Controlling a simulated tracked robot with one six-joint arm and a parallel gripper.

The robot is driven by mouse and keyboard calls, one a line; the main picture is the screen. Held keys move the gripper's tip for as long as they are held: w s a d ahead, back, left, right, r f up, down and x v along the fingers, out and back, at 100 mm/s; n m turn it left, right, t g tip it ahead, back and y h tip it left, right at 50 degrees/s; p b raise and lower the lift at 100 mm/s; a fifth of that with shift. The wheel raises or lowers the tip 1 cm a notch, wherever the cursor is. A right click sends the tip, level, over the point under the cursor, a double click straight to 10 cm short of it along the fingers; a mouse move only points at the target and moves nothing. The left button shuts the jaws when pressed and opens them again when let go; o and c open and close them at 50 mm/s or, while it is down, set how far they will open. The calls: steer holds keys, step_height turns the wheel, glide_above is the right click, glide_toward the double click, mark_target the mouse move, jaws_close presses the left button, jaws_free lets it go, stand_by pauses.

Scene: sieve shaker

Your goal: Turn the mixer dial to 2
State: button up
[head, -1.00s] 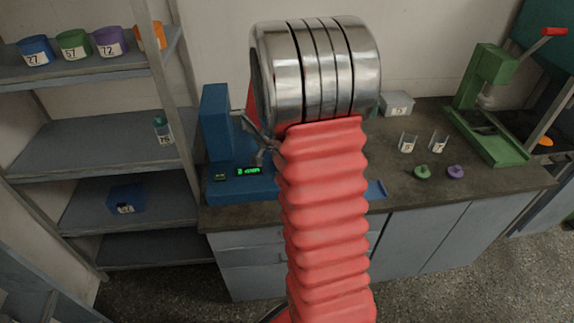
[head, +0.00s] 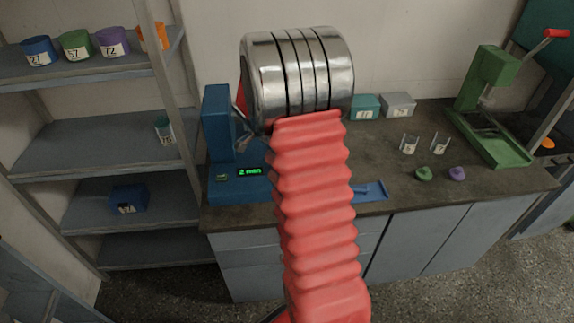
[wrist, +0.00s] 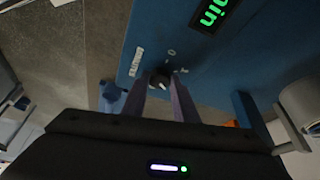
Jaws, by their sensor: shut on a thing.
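The mixer is a blue machine (head: 218,112) at the left end of the bench. Its green display (head: 250,172) reads "2 min" in the head view. In the wrist view part of the display (wrist: 215,12) shows at the top, on the blue face. The dial (wrist: 160,80) is a small dark knob with a pale pointer line, with white marks around it. My gripper (wrist: 162,91) is shut on the dial, one finger on each side. In the head view my arm hides the dial. Which mark the pointer meets is too small to tell.
A blue tray (head: 372,192) lies right of my arm. Teal (head: 365,106) and grey (head: 398,104) boxes stand behind. Small clear containers, a green knob (head: 424,174), a purple knob (head: 457,174) and a green press (head: 490,105) are farther right. Shelves (head: 95,145) stand left.

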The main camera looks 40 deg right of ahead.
steer(key=shift+w+a, duration=0.2)
steer(key=shift+w, duration=0.05)
steer(key=o, duration=0.8)
steer(key=shift+o, duration=1.3)
steer(key=shift+s+d, duration=0.1)
steer(key=shift+d, duration=0.05)
steer(key=v, duration=1.3)
steer(key=shift+r, duration=0.35)
